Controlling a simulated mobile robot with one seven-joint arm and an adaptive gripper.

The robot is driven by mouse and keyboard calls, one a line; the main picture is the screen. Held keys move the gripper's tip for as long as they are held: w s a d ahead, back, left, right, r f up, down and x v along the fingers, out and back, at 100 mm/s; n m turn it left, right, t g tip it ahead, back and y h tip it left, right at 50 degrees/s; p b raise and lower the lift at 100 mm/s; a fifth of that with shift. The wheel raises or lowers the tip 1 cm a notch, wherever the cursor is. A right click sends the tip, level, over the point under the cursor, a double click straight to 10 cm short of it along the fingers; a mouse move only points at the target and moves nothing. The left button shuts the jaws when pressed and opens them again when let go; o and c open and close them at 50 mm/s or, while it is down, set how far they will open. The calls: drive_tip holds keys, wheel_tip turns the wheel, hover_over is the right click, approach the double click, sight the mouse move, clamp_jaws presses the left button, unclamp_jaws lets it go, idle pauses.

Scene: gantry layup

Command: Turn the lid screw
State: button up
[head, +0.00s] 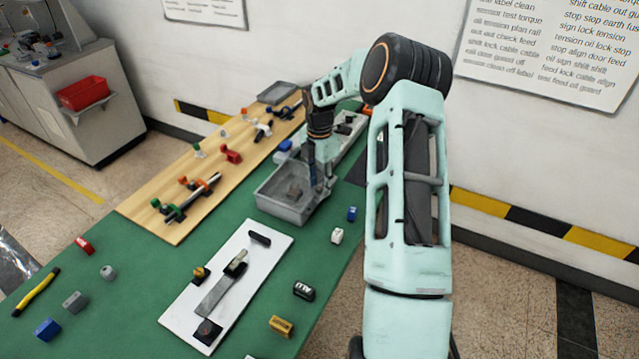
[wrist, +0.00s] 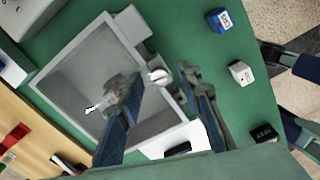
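A grey rectangular box (head: 272,202) stands on the green bench top, and its pale rim (wrist: 62,62) fills the left of the wrist view. A small round metallic screw head (wrist: 160,76) shows at the box's right edge in the wrist view. My gripper (wrist: 157,80) points down over that edge, with its two blue-grey fingers apart, one on each side of the screw. Gaps show between the screw and both fingers. In the head view my gripper (head: 322,182) is at the box's right side, and the screw is hidden or too small to tell.
A white board (head: 255,258) with a metal bar and small parts lies in front of the box. A wooden board (head: 170,215) with clamps lies to the left. Small blue (head: 351,213) and white (head: 337,236) blocks stand right of the box, near the bench edge.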

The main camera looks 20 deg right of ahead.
sight(319, 188)
wheel_tip(319, 188, up, 12)
idle(0.6)
